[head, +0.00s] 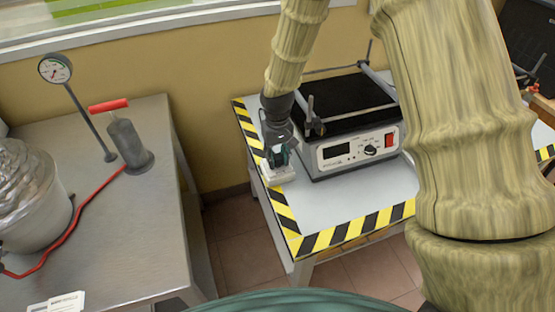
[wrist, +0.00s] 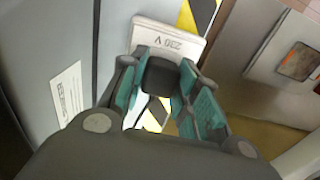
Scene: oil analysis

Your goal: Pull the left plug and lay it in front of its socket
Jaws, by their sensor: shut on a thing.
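A dark plug (wrist: 160,76) is between my gripper's teal-padded fingers in the wrist view. My gripper (wrist: 163,68) is shut on it. The plug is right at the edge of a white socket block marked 230 V (wrist: 168,38). I cannot tell whether its pins are in the socket. In the head view my gripper (head: 279,156) points down over the white socket block (head: 282,174), near the left edge of the striped table. The gripper hides most of the plug there. No second plug can be made out.
A hotplate-like device (head: 350,148) with a black top and red switch stands just right of the gripper. Yellow-black tape (head: 340,234) edges the table (head: 345,205); its front part is clear. A grey bench (head: 150,220) with a gauge, hand pump and red hose is at left, across a floor gap.

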